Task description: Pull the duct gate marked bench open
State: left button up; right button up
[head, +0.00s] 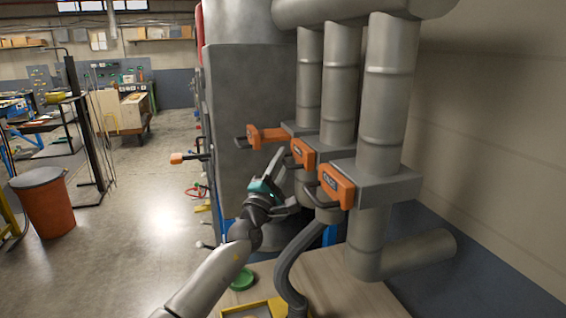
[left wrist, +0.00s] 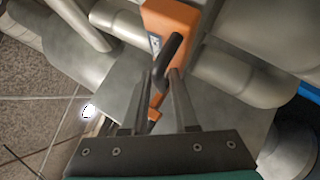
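Three duct gates with orange pull plates and dark handles sit on the grey vertical pipes. The near gate (head: 337,187) and middle gate (head: 302,153) carry small labels, too small for me to read surely; the far gate (head: 266,136) is behind them. Which one is marked bench I cannot tell. My left gripper (head: 288,178) is just left of the near and middle gates, with its fingers apart. In the left wrist view, an orange plate (left wrist: 170,22) with a dark bar handle (left wrist: 166,60) lies ahead, the bar near and apparently between the open fingertips (left wrist: 159,80).
A wooden bench top (head: 350,298) with a green dish (head: 242,279), a yellow-edged tray (head: 235,312) and a dark hose (head: 290,262) lies below. A grey cabinet (head: 250,110) stands behind. An orange bin (head: 46,203) and open floor are at left.

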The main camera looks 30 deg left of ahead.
pick_arm(q)
grip_shut()
dwell(1.3)
